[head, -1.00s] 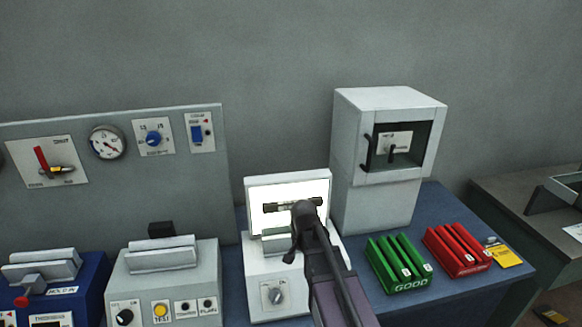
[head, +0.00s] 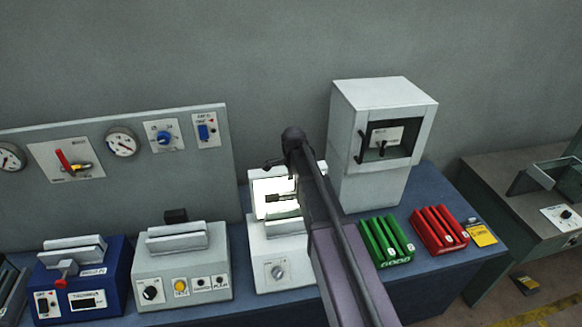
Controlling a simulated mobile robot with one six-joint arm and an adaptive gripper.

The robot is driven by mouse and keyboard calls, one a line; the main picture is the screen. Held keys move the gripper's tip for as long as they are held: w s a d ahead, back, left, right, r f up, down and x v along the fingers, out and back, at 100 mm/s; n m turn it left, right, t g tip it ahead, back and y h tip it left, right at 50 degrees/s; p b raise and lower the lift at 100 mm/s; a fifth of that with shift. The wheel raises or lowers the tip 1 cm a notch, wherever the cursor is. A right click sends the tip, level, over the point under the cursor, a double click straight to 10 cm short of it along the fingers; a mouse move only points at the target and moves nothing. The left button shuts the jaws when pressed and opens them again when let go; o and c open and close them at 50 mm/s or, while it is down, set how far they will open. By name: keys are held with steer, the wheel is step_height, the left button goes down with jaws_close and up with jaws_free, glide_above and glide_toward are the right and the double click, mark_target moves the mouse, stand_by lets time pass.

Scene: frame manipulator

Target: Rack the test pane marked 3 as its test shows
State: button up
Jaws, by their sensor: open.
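No pane with a readable 3 can be made out. My gripper (head: 276,197) is mostly hidden behind my arm. Its dark fingers show open in front of the bright screen of the white light box (head: 278,248). I cannot tell whether they touch anything. The green rack (head: 387,240), marked GOOD, and the red rack (head: 438,231) stand side by side to the right. Each has several upright ribs and small white number tags. Whether any slot holds a pane is too small to tell.
A grey tester (head: 181,265) and a blue tester (head: 80,278) stand left of the light box, below a gauge panel (head: 110,180). A tall white cabinet (head: 352,187) with a dark window stands behind the racks. A yellow card (head: 481,235) lies right of the red rack.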

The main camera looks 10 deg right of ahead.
mark_target(292, 192)
steer(key=shift+w+r+m+p, duration=0.4)
steer(key=shift+w+r+m, duration=0.2)
steer(key=shift+w+r, duration=0.2)
steer(key=shift+f, duration=0.2)
step_height(292, 192, down, 9)
steer(key=b, duration=0.9)
steer(key=shift+r, duration=0.15)
jaws_close()
steer(key=shift+r, duration=0.25)
stand_by(0.3)
